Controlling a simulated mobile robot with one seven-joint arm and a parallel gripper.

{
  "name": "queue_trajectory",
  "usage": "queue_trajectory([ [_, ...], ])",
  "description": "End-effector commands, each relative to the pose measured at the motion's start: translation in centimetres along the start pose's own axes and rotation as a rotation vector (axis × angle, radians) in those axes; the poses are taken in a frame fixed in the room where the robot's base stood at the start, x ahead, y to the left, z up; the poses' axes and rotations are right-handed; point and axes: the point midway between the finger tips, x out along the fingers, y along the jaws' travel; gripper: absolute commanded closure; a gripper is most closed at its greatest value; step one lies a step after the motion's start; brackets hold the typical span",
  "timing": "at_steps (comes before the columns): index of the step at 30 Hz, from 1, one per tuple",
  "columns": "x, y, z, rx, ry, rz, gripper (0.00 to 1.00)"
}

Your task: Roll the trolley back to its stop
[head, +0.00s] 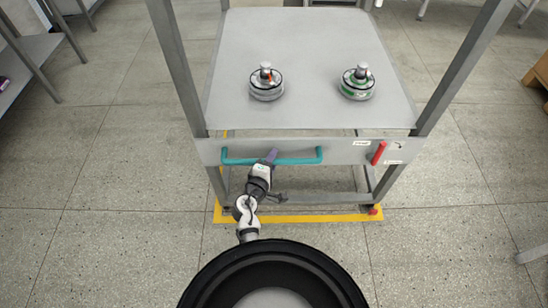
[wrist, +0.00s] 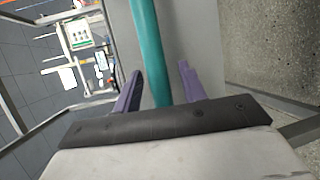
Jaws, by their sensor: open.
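The trolley (head: 310,110) is a grey metal frame with a flat top, right in front of me in the head view. A teal bar handle (head: 300,161) runs along the left of its front panel, and it shows in the wrist view (wrist: 146,45). My gripper (head: 271,157) is at the handle. In the wrist view its purple fingers (wrist: 158,85) are apart, one on each side of the teal bar. A red lever (head: 378,153) sits at the right of the front panel between small labels. Yellow floor marking (head: 300,218) lies under the trolley's front edge.
Two round motor units, one with an orange mark (head: 266,85) and one with green (head: 357,84), stand on the trolley's top. A shelf (head: 30,60) stands at the left. A wooden item (head: 540,75) is at the right edge.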

Motion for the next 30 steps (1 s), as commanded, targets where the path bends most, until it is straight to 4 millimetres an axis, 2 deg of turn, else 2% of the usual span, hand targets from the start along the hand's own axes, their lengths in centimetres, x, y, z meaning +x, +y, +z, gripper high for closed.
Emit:
queue_trajectory([
  [4, 0.0, 0.0, 0.0, 0.000, 0.000, 0.000, 0.59],
  [5, 0.0, 0.0, 0.0, 0.000, 0.000, 0.000, 0.61],
  [14, 0.0, 0.0, 0.0, 0.000, 0.000, 0.000, 1.00],
  [23, 0.2, 0.0, -0.1, 0.001, 0.000, 0.000, 1.00],
  [30, 2.5, 0.5, -1.0, 0.003, 0.000, 0.004, 1.00],
])
